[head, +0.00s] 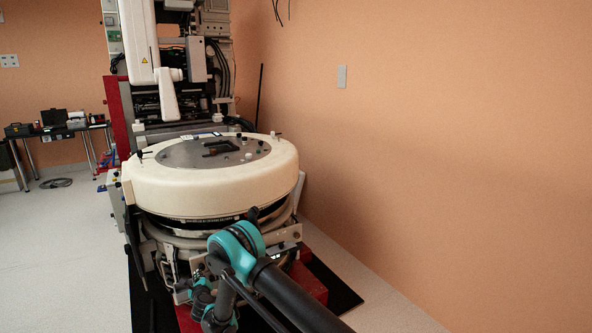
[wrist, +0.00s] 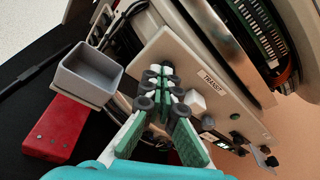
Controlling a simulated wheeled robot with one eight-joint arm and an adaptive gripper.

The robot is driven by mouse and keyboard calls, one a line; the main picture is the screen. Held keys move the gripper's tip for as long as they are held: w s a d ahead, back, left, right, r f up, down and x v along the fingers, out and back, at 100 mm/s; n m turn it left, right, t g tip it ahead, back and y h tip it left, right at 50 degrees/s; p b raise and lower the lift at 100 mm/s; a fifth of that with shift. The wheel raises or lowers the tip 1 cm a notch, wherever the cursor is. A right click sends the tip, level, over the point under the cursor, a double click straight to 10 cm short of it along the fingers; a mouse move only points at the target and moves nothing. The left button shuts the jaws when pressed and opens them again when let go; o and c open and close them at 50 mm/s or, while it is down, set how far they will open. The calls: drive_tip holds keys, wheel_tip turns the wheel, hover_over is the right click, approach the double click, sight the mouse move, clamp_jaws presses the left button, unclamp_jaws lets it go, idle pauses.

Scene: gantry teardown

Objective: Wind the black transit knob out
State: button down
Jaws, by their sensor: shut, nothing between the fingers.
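My gripper (wrist: 163,78) shows in the wrist view, its green-padded fingers drawn together at the tips with nothing between them. The tips are close to a pale panel (wrist: 182,62) that carries a TRANSIT label (wrist: 212,79). In the head view my teal and black arm reaches to the lower front of the round cream machine (head: 215,190); the knob is hidden there.
A grey open bin (wrist: 88,72) and a red block (wrist: 55,128) are left of the fingers. A white block (wrist: 196,103) and a dark knob (wrist: 237,138) are to the right. An orange wall (head: 450,150) stands right; open floor (head: 60,240) lies left.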

sight(202, 267)
drive_tip(key=shift+s+d, duration=0.5)
drive_tip(key=shift+s, duration=0.3)
drive_tip(key=shift+w+a+r+n+t+h, duration=0.15)
drive_tip(key=shift+w+a+n+t, duration=0.2)
drive_tip(key=shift+w+n, duration=0.55)
drive_tip(key=shift+w+a+f+n+t+h, duration=0.1)
drive_tip(key=shift+w+a+n+h, duration=0.1)
drive_tip(key=shift+w+a+n, duration=0.5)
drive_tip(key=shift+w+a+r+n+t+h, duration=0.15)
drive_tip(key=shift+w+a+n+t, duration=0.1)
drive_tip(key=shift+w+n, duration=0.8)
drive_tip(key=shift+w+d+f, duration=0.2)
drive_tip(key=shift+f, duration=0.05)
drive_tip(key=shift+a+r, duration=0.1)
drive_tip(key=shift+r, duration=0.05)
